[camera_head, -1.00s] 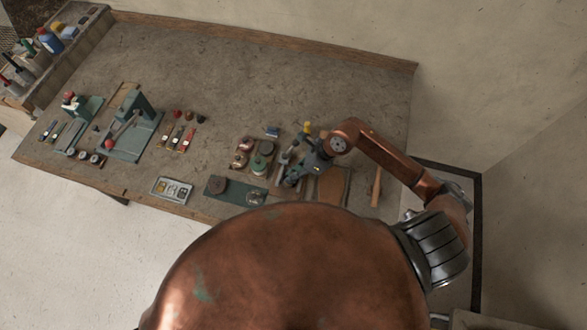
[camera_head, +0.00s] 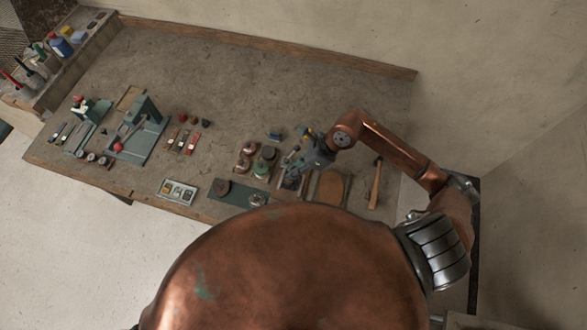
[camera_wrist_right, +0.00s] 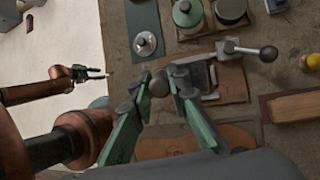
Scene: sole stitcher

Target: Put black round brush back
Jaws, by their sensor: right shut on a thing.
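My right gripper (camera_head: 291,167) is over the front right of the bench, beside the brown sole board. In the right wrist view its green fingers (camera_wrist_right: 158,88) are shut on a dark rounded thing (camera_wrist_right: 158,84), of which only a ball-like end shows; I take it for the black round brush. It is in front of the wooden board (camera_wrist_right: 223,80) with the metal lever, and I cannot tell whether they touch. My left gripper (camera_wrist_right: 92,73) shows small at the left of the right wrist view, with two thin fingers apart and nothing between them.
Round tins (camera_head: 263,160) and a green mat (camera_head: 238,196) are left of my right gripper. The brown sole board (camera_head: 331,187) and a hammer (camera_head: 375,185) are right of it. A green press (camera_head: 146,112) stands farther left. The back of the bench is clear.

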